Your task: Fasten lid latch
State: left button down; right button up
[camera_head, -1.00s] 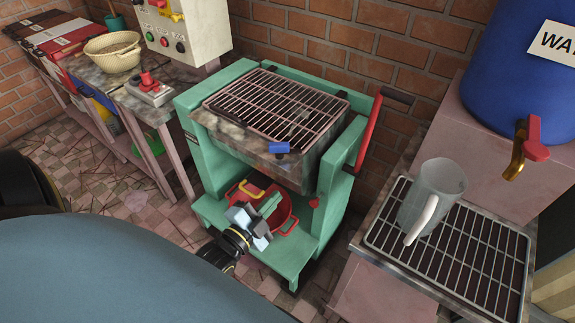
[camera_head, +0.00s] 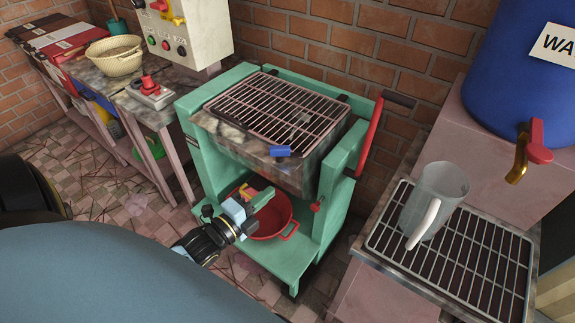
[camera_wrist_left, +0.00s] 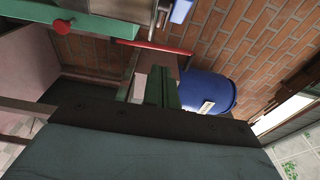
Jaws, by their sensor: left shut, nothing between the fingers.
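The blue lid latch (camera_head: 281,151) sits on the front edge of the extruder's lid, a barred grille (camera_head: 245,98) that lies flat on top of the green frame. The latch also shows at the top edge of the wrist view (camera_wrist_left: 181,10). My left gripper (camera_head: 266,194) is below and slightly left of the latch, in front of the red bowl, and apart from the latch. Its green fingers (camera_wrist_left: 161,86) are shut and empty. The right gripper is not in view. Whether the latch is engaged cannot be told.
A red bowl (camera_head: 274,222) stands on the lower shelf. A red lever (camera_head: 371,135) rises at the extruder's right side. At right a grey mug (camera_head: 437,196) stands on a rack (camera_head: 492,250) below a blue water barrel (camera_head: 512,75). A control box (camera_head: 190,40) stands at left.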

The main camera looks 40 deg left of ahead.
pick_arm(q)
send_near(298, 157)
jog(key=w+d, duration=0.3)
jog(key=shift+w+a+f+b, duration=0.15)
jog(key=shift+w+a+b, duration=0.35)
jog(key=shift+w+a, duration=0.6)
jog(key=shift+w, duration=0.25)
